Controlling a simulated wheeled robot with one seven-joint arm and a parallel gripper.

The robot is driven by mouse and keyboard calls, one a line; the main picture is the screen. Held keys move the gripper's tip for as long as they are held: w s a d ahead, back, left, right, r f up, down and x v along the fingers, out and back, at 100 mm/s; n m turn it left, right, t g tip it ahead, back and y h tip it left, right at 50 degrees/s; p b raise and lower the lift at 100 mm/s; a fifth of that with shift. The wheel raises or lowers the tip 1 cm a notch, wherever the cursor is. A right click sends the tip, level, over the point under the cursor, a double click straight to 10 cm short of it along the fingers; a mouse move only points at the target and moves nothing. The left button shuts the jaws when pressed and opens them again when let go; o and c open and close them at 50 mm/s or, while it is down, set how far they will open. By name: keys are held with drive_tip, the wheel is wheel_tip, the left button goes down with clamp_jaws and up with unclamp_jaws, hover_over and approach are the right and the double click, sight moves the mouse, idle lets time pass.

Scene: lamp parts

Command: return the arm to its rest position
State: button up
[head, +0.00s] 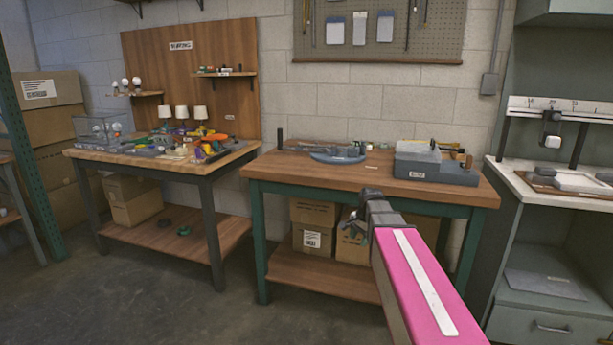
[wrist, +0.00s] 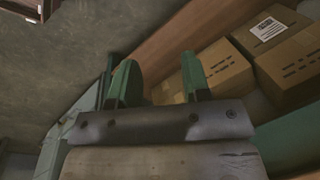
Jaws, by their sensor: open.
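My arm reaches in from the lower right of the head view, in front of the right workbench (head: 340,173). My gripper (head: 352,228) is at its far end, dark and small there, below the level of the bench top and in front of the boxes under it. In the wrist view my gripper (wrist: 160,82) shows two green fingers standing apart with nothing between them. Cardboard boxes (wrist: 270,55) and the edge of a wooden shelf lie beyond the fingers.
The left workbench (head: 85,153) holds lamps and colored parts. A grey bin unit (head: 436,170) and a blue-grey tray (head: 338,155) stand on the right bench. A grey cabinet (head: 540,300) is close on the right. Bare floor (head: 190,310) lies at the front left.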

drive_tip(key=s+f+n+g+h, duration=0.1)
drive_tip(key=s+f+n, duration=0.8)
drive_tip(key=s+f, duration=0.5)
drive_tip(key=s, duration=0.3)
drive_tip(key=shift+s+a+g+h, duration=0.3)
drive_tip(key=shift+a, duration=0.05)
